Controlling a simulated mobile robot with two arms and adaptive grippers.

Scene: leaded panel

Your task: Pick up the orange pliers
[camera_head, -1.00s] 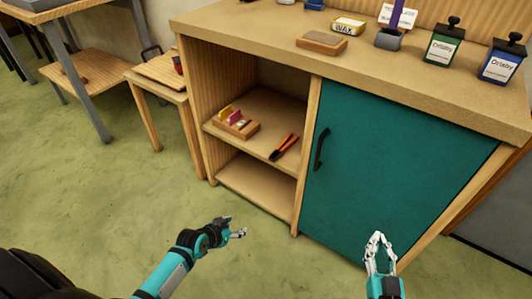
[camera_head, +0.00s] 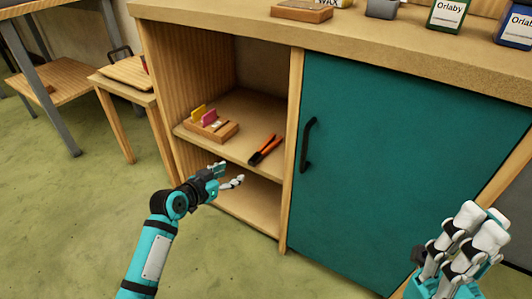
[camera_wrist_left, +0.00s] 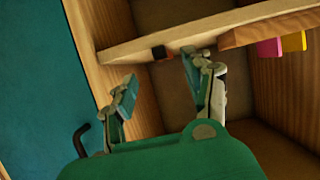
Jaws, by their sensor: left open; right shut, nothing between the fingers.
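The orange pliers (camera_head: 268,144) lie on the middle shelf (camera_head: 240,155) of the open cabinet bay, near the right divider. Their dark end points to the shelf's front edge. My left gripper (camera_head: 231,174) is open and empty in front of the bay, below and left of the pliers, apart from them. In the left wrist view, which looks upside down, the open fingers (camera_wrist_left: 158,72) face the shelf edge. A small dark piece, likely the pliers' end (camera_wrist_left: 160,52), shows there; the rest is hidden. My right gripper (camera_head: 470,235) is shut and empty before the teal door.
A wooden block with yellow and pink pieces (camera_head: 210,124) sits left of the pliers. The teal door (camera_head: 385,160) with a black handle (camera_head: 307,145) is right of the bay. The countertop (camera_head: 240,13) overhangs above. A small wooden stool (camera_head: 125,90) stands left.

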